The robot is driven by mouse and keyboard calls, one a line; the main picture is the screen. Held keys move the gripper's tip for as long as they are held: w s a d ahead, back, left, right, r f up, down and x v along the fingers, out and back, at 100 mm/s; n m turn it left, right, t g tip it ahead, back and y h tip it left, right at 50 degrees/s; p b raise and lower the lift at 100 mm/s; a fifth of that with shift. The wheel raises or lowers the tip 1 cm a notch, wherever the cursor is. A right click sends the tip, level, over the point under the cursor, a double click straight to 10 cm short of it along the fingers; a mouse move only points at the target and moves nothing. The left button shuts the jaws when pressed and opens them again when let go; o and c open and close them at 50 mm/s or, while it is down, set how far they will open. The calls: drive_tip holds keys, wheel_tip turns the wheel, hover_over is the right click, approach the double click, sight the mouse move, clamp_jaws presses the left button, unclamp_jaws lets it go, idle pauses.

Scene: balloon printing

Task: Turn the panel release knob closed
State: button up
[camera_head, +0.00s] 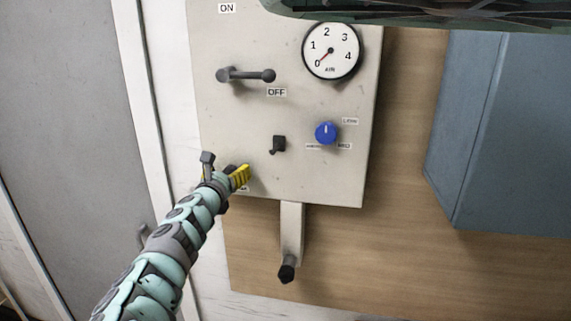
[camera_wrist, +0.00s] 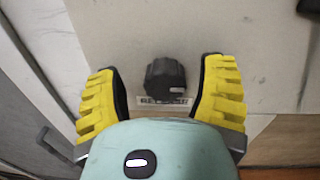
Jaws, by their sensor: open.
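The panel release knob (camera_wrist: 165,78) is a dark, ridged round knob in the wrist view, with a partly covered label (camera_wrist: 164,101) just below it. A small light mark shows on the knob's lower right. My gripper (camera_wrist: 163,72) is open, with one yellow-padded finger on each side of the knob. Gaps show between the knob and both fingers. In the head view my gripper (camera_head: 225,168) is at the lower left of the pale panel (camera_head: 240,130). There the gripper hides the release knob.
The panel also carries a gauge (camera_head: 331,50) with its needle near 0, an ON/OFF lever (camera_head: 246,75), a small black switch (camera_head: 278,144) and a blue knob (camera_head: 326,133). A pipe with a black end (camera_head: 287,273) hangs below. A blue-grey box (camera_head: 500,130) stands at right.

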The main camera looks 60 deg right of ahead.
drive_tip(key=shift+s+d, duration=0.1)
drive_tip(key=shift+d, duration=0.2)
drive_tip(key=shift+f, duration=0.1)
drive_tip(key=shift+c, duration=0.2)
drive_tip(key=c, duration=1.1)
drive_tip(key=shift+c, duration=0.3)
